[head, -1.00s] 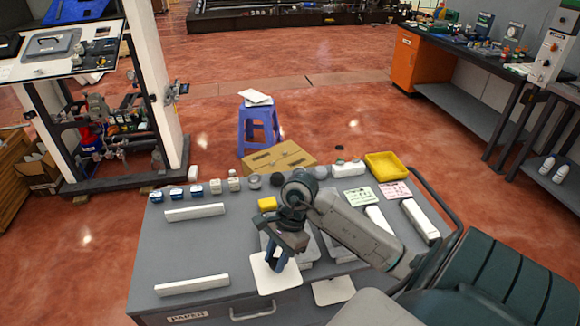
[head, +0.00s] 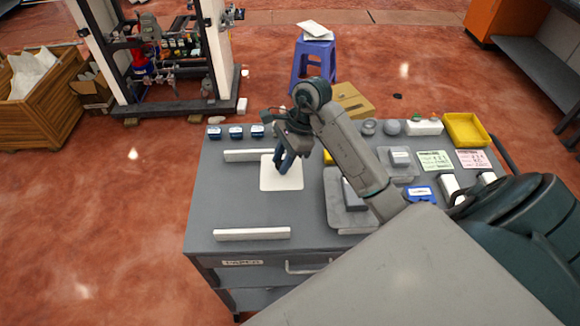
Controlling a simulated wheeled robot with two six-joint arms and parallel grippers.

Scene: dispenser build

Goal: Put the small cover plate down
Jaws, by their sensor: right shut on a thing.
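The small cover plate is a thin white square (head: 270,184) at the back middle of the grey cart top (head: 222,195). My right gripper (head: 284,168) points down and is shut on it. The plate overlaps the right end of the far white bar (head: 248,155) in the head view. I cannot tell whether it touches the cart top or hangs just above it. The near white bar (head: 250,234) lies in front, apart from the plate. My left gripper is not in view.
A grey tray (head: 338,214) with a grey block lies right of the plate, partly behind my arm. Small blue-and-white items (head: 236,132) line the back edge. A yellow bin (head: 465,130) stands at the back right. The cart top between the two white bars is clear.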

